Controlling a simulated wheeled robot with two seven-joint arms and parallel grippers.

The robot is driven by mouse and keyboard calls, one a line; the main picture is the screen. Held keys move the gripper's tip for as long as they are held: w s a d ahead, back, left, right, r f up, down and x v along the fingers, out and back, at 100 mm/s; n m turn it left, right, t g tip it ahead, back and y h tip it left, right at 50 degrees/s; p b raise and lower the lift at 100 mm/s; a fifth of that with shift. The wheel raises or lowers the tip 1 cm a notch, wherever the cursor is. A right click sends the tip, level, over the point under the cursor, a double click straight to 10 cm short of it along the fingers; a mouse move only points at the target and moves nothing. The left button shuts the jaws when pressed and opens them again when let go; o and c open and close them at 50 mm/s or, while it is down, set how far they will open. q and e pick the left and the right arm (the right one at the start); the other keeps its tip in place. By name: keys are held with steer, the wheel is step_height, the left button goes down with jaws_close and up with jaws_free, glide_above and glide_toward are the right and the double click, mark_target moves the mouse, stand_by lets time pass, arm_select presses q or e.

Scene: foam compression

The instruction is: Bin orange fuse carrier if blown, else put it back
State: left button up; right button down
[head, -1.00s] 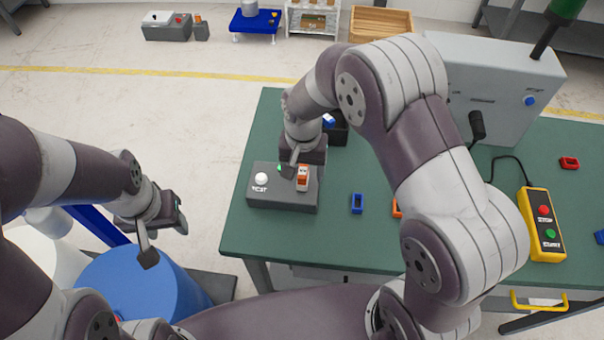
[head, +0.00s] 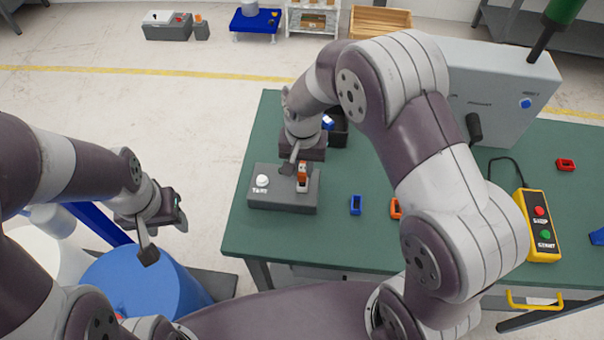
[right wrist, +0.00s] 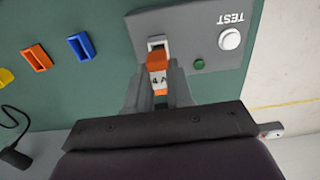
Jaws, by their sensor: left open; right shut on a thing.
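The orange fuse carrier (head: 302,180) is upright over the grey tester box (head: 265,205) on the green table. My right gripper (right wrist: 157,80) is shut on the orange fuse carrier (right wrist: 157,64). In the right wrist view, the pale slot (right wrist: 156,43) shows beyond the carrier, which looks raised from it; whether it is fully clear I cannot tell. The tester has a white TEST button (right wrist: 230,39) and a dark green lamp (right wrist: 199,63) that looks unlit. My left gripper (head: 165,240) is open and empty above a blue round container (head: 135,285).
A dark box (head: 340,134) with a blue piece stands behind my right gripper. A yellow control box (head: 537,225) and grey cabinet (head: 500,95) are at right.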

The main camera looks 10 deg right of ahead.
mark_target(303, 168)
steer(key=shift+r+p, duration=1.65)
steer(key=shift+r, duration=0.35)
steer(key=shift+f, duration=0.1)
